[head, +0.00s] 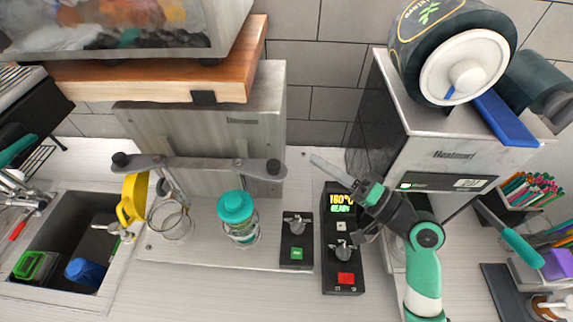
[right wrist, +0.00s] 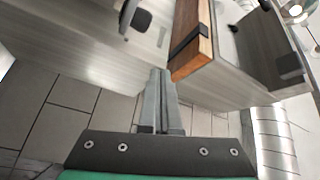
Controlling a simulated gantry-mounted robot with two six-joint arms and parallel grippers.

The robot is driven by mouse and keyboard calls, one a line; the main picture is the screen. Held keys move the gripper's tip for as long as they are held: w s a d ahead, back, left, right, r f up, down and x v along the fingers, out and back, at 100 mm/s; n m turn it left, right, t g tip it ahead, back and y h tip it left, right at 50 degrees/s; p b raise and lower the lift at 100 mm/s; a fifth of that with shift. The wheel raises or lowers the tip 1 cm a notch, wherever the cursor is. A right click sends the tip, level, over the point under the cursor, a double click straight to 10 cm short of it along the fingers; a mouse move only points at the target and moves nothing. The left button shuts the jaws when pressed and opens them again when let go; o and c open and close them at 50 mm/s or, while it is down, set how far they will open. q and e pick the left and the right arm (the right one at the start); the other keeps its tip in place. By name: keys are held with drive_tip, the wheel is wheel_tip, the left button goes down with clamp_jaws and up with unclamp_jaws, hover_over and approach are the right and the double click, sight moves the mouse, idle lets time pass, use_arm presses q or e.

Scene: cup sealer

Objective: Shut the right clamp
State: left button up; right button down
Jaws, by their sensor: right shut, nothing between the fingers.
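The sealer (head: 215,120) is a grey metal press with a flat crossbar (head: 200,165) across its front. A teal-lidded clear cup (head: 238,222) stands below the bar's right half. My right gripper (head: 314,158) is shut and empty, its tips just right of the knob and apart from it. Its closed fingers also show in the right wrist view (right wrist: 160,73). My left gripper is not in view.
A glass cup (head: 172,222) stands below the bar's left half. Control boxes (head: 297,238) and (head: 343,265) stand front right. A wooden shelf (head: 150,82) overhangs the sealer. A Heatmart machine (head: 445,150) stands right. The sink (head: 70,235) is left. The front counter (head: 200,295) is clear.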

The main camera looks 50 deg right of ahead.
sight(258, 166)
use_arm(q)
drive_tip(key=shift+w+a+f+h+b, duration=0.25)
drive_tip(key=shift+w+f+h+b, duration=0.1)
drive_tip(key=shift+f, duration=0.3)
use_arm(e)
drive_tip(key=f, duration=0.1)
drive_tip(key=s+d+f+m+h, duration=0.1)
drive_tip(key=shift+d+f+h, duration=0.3)
drive_tip(key=shift+w, duration=0.1)
drive_tip(key=w, duration=0.3)
drive_tip(key=w+r+p, duration=0.1)
drive_tip(key=w, duration=0.2)
drive_tip(key=w+p, duration=0.1)
drive_tip(key=w, duration=0.2)
drive_tip(key=shift+w+a+r, duration=0.15)
drive_tip(key=shift+w+r, duration=0.1)
drive_tip(key=shift+w, duration=0.05)
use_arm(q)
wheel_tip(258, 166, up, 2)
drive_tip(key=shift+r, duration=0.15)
use_arm(e)
drive_tip(key=a, duration=0.1)
drive_tip(key=a+f, duration=0.1)
drive_tip(key=s+a, duration=0.1)
drive_tip(key=shift+a+f, duration=0.2)
drive_tip(key=shift+f, duration=0.2)
